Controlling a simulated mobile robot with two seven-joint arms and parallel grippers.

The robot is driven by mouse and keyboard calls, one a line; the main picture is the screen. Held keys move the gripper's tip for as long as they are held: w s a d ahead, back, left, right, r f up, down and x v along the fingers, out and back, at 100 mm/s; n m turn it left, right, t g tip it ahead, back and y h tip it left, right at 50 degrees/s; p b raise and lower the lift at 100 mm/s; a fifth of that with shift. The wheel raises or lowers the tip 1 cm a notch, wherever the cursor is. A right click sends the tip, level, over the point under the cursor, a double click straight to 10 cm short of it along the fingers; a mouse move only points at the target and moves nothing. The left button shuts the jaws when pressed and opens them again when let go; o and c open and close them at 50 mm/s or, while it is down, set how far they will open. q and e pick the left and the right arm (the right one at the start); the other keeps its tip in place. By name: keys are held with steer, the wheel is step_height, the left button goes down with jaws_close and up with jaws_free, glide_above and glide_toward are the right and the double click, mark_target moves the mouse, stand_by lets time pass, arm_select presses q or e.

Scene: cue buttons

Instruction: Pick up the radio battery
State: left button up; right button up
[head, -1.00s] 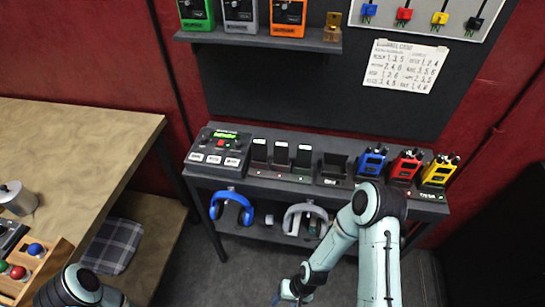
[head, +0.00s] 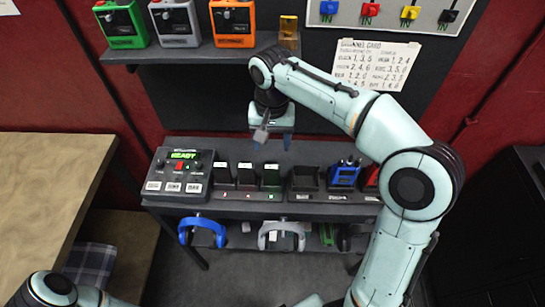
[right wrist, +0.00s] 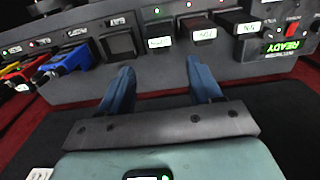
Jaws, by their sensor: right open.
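Three black batteries stand in slots on the charging shelf in the head view: a left one (head: 222,174), a middle one (head: 247,176) and a right one (head: 271,177). The light before the right one is green; at least one other is red. My right gripper (head: 274,138) is open and empty, above and behind the right battery. In the right wrist view, my open fingers (right wrist: 163,78) point toward the charger row. The right battery (right wrist: 160,42) lies ahead between them, with the middle battery (right wrist: 203,35) beside it. My left gripper is out of view.
The charger console (head: 180,173) reading READY stands left of the batteries. An empty dark cradle (head: 304,178) and a blue radio (head: 344,174) stand to their right. Colored boxes, including an orange one (head: 233,22), sit on the upper shelf. Headphones (head: 203,232) hang below.

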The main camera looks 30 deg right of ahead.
mark_target(272, 165)
steer(key=f, duration=0.4)
steer(key=f+b, duration=0.1)
steer(key=f, duration=0.1)
steer(key=shift+s, duration=0.25)
steer(key=shift+w+f, duration=0.15)
steer(key=shift+f, duration=0.35)
step_height(272, 165, down, 5)
steer(key=shift+w+r, duration=0.1)
steer(key=shift+r, duration=0.05)
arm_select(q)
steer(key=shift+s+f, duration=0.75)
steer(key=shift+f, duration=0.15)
arm_select(e)
steer(key=c, duration=0.8)
